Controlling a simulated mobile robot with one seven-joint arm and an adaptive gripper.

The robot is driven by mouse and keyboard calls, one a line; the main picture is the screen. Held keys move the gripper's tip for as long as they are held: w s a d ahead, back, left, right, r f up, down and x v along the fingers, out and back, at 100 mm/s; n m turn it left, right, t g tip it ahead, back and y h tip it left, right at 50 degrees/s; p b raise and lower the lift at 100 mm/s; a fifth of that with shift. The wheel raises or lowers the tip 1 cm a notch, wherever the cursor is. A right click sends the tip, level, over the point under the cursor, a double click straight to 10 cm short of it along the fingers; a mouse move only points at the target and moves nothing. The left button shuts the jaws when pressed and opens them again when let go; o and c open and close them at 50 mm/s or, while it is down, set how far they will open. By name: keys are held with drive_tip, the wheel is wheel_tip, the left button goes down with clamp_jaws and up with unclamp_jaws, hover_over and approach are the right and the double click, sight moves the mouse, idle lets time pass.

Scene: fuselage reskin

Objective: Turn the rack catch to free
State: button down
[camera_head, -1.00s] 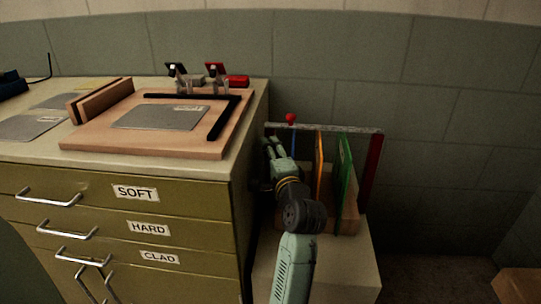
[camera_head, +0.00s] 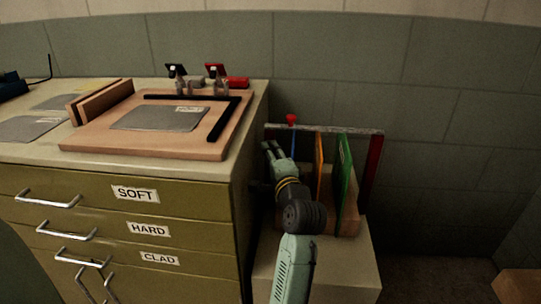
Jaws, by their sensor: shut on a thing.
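The rack (camera_head: 345,130) stands right of the drawer cabinet, with a grey top bar and upright panels under it. A red knob (camera_head: 291,119) sits on the bar near its left end; it looks like the rack catch. My gripper (camera_head: 271,147) is at the left end of the rack, just below the bar and lower left of the knob. In the picture it looks apart from the knob. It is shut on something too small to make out. The fingertips are small here, and the catch's exact angle cannot be read.
A blue panel (camera_head: 293,143), an orange panel (camera_head: 319,165) and a green panel (camera_head: 346,180) stand in the rack close to my arm. The cabinet (camera_head: 205,215) with drawers is close on the left. A board (camera_head: 90,143) with clamps lies on its top.

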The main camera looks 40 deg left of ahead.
drive_tip(key=shift+r, duration=0.1)
drive_tip(key=n+p, duration=0.1)
drive_tip(key=p, duration=0.1)
drive_tip(key=n+h+p, duration=0.1)
drive_tip(key=n+p, duration=0.1)
drive_tip(key=p, duration=0.1)
drive_tip(key=n+h+p, duration=0.1)
drive_tip(key=p, duration=0.1)
drive_tip(key=shift+r+n+g, duration=0.25)
drive_tip(key=shift+n+g, duration=0.05)
drive_tip(key=shift+n, duration=0.1)
drive_tip(key=shift+p, duration=0.35)
drive_tip(key=c, duration=1.3)
unclamp_jaws()
drive_tip(key=shift+a+f, duration=0.1)
drive_tip(key=shift+f, duration=0.1)
